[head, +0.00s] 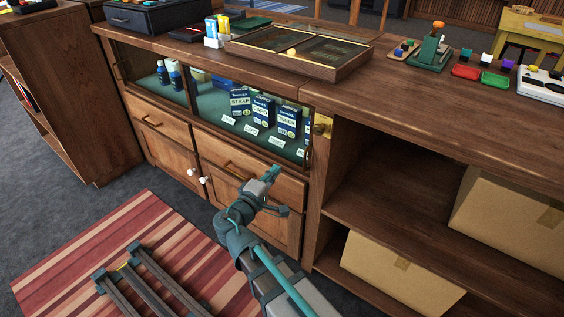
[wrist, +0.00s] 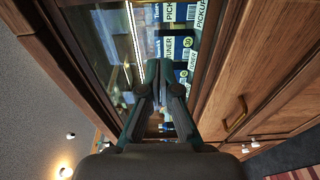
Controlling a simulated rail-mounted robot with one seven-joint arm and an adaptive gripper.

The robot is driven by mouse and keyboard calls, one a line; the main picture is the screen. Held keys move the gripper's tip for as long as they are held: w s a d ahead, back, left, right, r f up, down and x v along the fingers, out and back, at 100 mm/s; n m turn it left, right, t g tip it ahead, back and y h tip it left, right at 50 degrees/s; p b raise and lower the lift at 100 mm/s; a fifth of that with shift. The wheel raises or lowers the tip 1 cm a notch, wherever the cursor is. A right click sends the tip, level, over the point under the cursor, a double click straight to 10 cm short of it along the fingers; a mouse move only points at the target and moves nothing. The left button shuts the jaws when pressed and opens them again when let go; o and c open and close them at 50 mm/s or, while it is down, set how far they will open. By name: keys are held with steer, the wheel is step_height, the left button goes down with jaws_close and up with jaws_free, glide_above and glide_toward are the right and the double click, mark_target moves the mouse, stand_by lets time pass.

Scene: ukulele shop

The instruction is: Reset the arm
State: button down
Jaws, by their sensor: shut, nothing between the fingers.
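My gripper (head: 273,172) is in front of the wooden counter, close to the lower edge of the glass display case. Its fingers are shut and hold nothing. In the wrist view my gripper (wrist: 163,75) shows shut, pointing toward the display glass, with boxes behind it. I cannot tell whether the fingertips touch the glass or frame. My arm reaches up from the bottom of the head view.
The display case holds dark blue boxes (head: 262,108). Below are drawers and cupboard doors with white knobs (head: 204,180). Open shelves at right hold cardboard boxes (head: 400,275). A framed tray (head: 343,72) lies on the countertop. A striped rug (head: 70,245) covers the floor at left.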

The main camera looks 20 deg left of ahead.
steer(key=s+d+f+m+g+h, duration=0.1)
steer(key=s+d+f+m+g, duration=0.1)
steer(key=s+d+f+g, duration=0.75)
steer(key=s+d+f+m+g+h, duration=0.1)
steer(key=s+d+f+m+g, duration=0.15)
steer(key=d+f, duration=0.8)
steer(key=s+d+f+m+g+h, duration=0.1)
steer(key=s+d+f+m+g, duration=0.35)
steer(key=f, duration=1.05)
steer(key=s+d+f+m+g+y, duration=0.2)
steer(key=s+d+f+g, duration=0.15)
steer(key=s, duration=0.55)
steer(key=s+d+f+m+g+y, duration=0.2)
steer(key=s+d+f+g+y, duration=0.15)
steer(key=s, duration=0.55)
steer(key=s+d+f+m+g+y, duration=0.25)
steer(key=s+d+g, duration=0.25)
steer(key=s, duration=0.4)
steer(key=w+r+t+p, duration=0.2)
steer(key=r+p, duration=0.5)
steer(key=p, duration=0.3)
steer(key=w+r+t+h+p, duration=0.1)
steer(key=w+r+t+p, duration=0.1)
steer(key=r+p, duration=0.6)
steer(key=w+p, duration=0.1)
steer(key=p, duration=0.2)
steer(key=shift+w+r, duration=0.25)
steer(key=shift+r, duration=0.05)
steer(key=c, duration=1.9)
jaws_free()
